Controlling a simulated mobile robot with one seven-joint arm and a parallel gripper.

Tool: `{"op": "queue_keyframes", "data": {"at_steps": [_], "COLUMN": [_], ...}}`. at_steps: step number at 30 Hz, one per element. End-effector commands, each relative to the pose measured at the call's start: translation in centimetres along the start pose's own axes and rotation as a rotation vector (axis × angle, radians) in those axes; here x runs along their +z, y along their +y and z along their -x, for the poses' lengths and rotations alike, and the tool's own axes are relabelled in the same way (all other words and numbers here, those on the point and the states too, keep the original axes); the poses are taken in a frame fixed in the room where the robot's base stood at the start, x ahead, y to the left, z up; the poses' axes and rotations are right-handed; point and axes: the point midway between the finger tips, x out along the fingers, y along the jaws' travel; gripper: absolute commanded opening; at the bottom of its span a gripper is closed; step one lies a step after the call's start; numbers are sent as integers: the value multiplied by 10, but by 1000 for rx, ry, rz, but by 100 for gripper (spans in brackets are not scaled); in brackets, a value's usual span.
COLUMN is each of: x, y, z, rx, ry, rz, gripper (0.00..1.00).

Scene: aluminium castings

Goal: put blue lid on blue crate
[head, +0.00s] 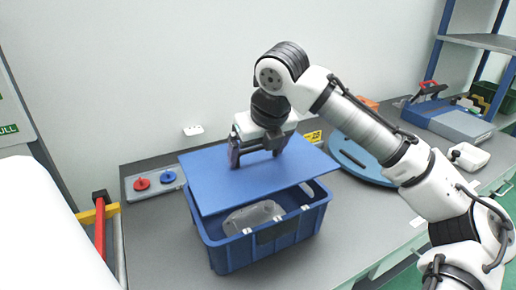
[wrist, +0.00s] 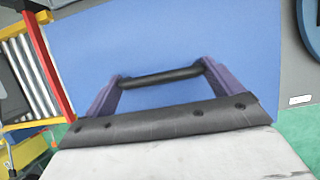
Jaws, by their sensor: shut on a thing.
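The blue lid (head: 215,175) is a flat blue panel over the blue crate (head: 235,255), and it also fills much of the wrist view (wrist: 170,40). My gripper (head: 256,155) is above the lid's middle, shut on its dark handle (wrist: 160,77), with a finger at each end of the bar. The lid covers the back of the crate's opening. A gap shows along the front and right, with a grey casting (head: 252,216) visible inside. I cannot tell whether the lid's left edge touches the rim. The crate's back rim is hidden.
The crate stands on a grey bench (head: 160,240). A tray with red and blue knobs (head: 142,184) lies at left behind it. A round blue plate (head: 358,158) lies right of the lid, partly behind my arm. A blue machine (head: 445,115) stands at far right.

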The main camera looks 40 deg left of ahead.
Motion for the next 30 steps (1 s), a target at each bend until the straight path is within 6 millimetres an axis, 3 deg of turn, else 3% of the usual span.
{"op": "queue_keyframes", "data": {"at_steps": [3,18,30], "x": [0,-19,-23], "y": [1,0,0], "z": [2,-44,-54], "rx": [9,6,4], "ry": [-10,-10,-10], "rz": [-1,-1,-2], "gripper": [65,65,65]}}
